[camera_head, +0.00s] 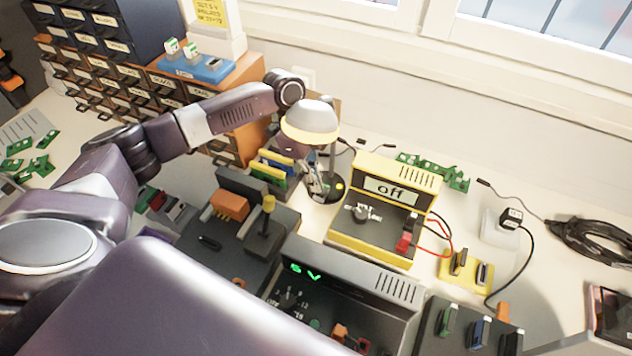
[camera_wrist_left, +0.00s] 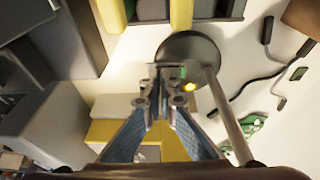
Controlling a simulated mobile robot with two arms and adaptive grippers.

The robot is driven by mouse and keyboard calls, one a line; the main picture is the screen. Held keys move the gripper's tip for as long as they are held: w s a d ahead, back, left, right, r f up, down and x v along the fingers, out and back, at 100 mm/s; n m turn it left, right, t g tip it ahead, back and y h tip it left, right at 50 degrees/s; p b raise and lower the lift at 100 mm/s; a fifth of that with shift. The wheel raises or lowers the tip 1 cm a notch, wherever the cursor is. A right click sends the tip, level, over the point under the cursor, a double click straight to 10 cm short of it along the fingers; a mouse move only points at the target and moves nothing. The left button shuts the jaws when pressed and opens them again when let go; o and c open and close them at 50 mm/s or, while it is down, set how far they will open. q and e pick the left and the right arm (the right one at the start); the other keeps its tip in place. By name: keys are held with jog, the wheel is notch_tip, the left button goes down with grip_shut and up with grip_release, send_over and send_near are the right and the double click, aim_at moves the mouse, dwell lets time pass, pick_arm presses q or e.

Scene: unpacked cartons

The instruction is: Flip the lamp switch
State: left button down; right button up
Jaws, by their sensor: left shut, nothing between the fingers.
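The lamp has a pale shade (camera_head: 311,122) and stands on a dark round base, which also shows in the left wrist view (camera_wrist_left: 188,48). A small glowing yellow switch (camera_head: 339,186) sits on the base and shows in the left wrist view (camera_wrist_left: 189,87). The lamp's pole (camera_wrist_left: 230,122) rises to the right of my fingers. My left gripper (camera_head: 321,196) is shut and empty, pointing down over the base, just left of the switch. In the left wrist view its fingertips (camera_wrist_left: 166,76) overlap the base; I cannot tell whether they touch it. My right gripper is not in view.
A yellow box reading "off" (camera_head: 388,192) stands right of the lamp. Colored boards in a holder (camera_head: 270,168) are close on the left. A grey box with a green display (camera_head: 345,285) is in front. Drawer cabinets (camera_head: 110,70) fill the back left.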

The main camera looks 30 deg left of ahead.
pick_arm(q)
jog(key=shift+d+f, duration=0.1)
jog(key=shift+f, duration=0.25)
jog(key=shift+s+f+t+p, duration=0.25)
jog(key=shift+f+t+p, duration=0.05)
jog(key=shift+t+p, duration=0.1)
jog(key=shift+w, duration=0.2)
jog(key=shift+w+r, duration=0.15)
jog(key=shift+w, duration=0.55)
jog(key=v, duration=1.2)
